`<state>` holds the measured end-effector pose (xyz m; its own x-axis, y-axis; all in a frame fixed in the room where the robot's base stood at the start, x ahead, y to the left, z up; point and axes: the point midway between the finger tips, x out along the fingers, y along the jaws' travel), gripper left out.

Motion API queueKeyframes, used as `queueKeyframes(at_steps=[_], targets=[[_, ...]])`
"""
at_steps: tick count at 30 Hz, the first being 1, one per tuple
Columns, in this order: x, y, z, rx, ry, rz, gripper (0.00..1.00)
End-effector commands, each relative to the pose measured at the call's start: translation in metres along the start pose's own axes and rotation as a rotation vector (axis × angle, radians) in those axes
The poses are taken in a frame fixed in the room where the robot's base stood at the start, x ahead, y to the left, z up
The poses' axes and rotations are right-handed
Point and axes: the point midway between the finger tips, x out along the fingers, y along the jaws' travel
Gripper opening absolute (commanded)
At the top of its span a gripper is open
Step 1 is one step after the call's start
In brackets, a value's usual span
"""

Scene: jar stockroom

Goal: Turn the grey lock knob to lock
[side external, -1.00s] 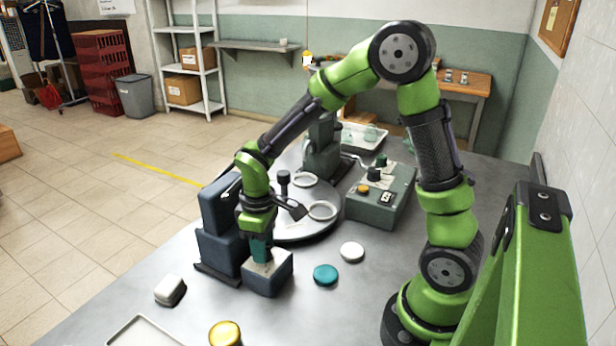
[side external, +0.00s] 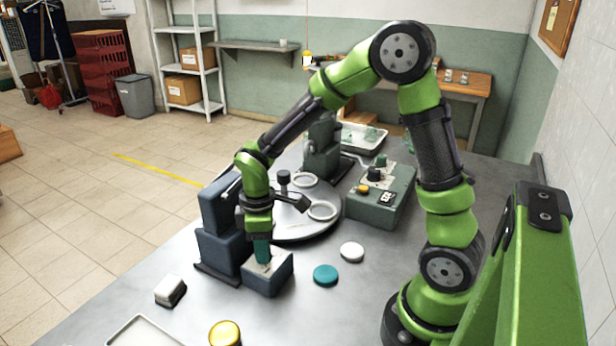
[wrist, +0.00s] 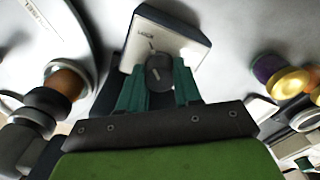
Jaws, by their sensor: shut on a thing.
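In the wrist view the grey lock knob (wrist: 158,72) sits on the pale top plate of a small box, with a light pointer line on its face and small marks on the plate beside it. My gripper (wrist: 158,84) is shut on the knob, one teal finger on each side. In the side external view my gripper (side external: 262,262) points down onto the lock box (side external: 268,278), which stands at the foot of a blue-grey machine. My fingers and hand hide the knob there.
A round turntable (side external: 300,231) with pale rings lies behind my gripper. A green control box (side external: 380,205) stands to its right. A teal lid (side external: 325,275), a white lid (side external: 352,252), a white block (side external: 170,290) and a gold-lidded jar (side external: 225,334) lie around the lock box.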

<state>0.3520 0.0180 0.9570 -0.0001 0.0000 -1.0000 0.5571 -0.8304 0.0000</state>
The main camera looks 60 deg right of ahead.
Motion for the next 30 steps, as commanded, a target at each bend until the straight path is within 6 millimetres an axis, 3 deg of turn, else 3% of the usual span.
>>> queueKeyframes(at_steps=[3, 4, 8, 20, 23, 30], targets=[[-0.001, 0.0, 0.0, 0.003, -0.001, 0.0, 0.03], [-0.001, 0.0, 0.0, 0.003, -0.001, 0.0, 0.38], [-0.001, 0.0, 0.0, 0.003, 0.0, 0.0, 0.58], [-0.008, 0.001, -0.001, 0.003, 0.003, 0.002, 0.59], [-0.023, 0.001, -0.001, 0.003, 0.004, 0.003, 0.59], [-0.08, 0.001, -0.001, 0.003, 0.007, 0.005, 0.59]])
